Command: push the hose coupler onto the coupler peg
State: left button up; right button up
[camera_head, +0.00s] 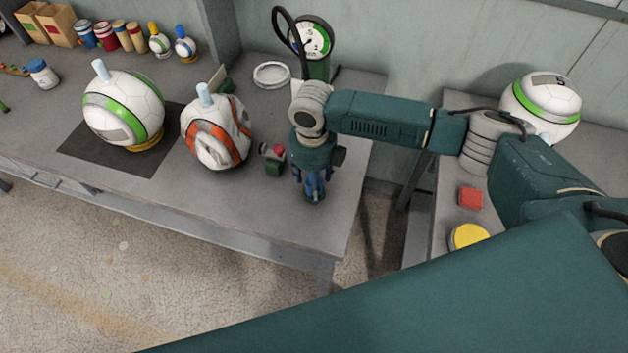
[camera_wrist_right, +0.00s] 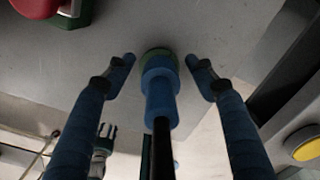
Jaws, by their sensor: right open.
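The blue hose coupler (camera_wrist_right: 160,88), with a black hose (camera_wrist_right: 163,150) running from it, is between my right gripper's fingers in the right wrist view. A green ring shows at its far end, over the grey table. My right gripper (camera_wrist_right: 164,62) is open, with a finger on each side and gaps to the coupler. In the head view my right gripper (camera_head: 313,190) points down near the table's front right corner and mostly hides the coupler. A small green block with a red knob (camera_head: 273,160) and a grey stub stands just left of it; whether the stub is the coupler peg is unclear.
A white and orange ball (camera_head: 216,135) and a white and green ball (camera_head: 124,110) stand to the left. A pump with a round gauge (camera_head: 312,40) and black hose stands behind. A red button (camera_head: 470,198) and yellow button (camera_head: 468,236) are on the right bench.

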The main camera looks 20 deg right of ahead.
notch_tip(320, 180, up, 12)
jog(key=shift+s+a, duration=0.1)
dwell(0.4)
dwell(0.4)
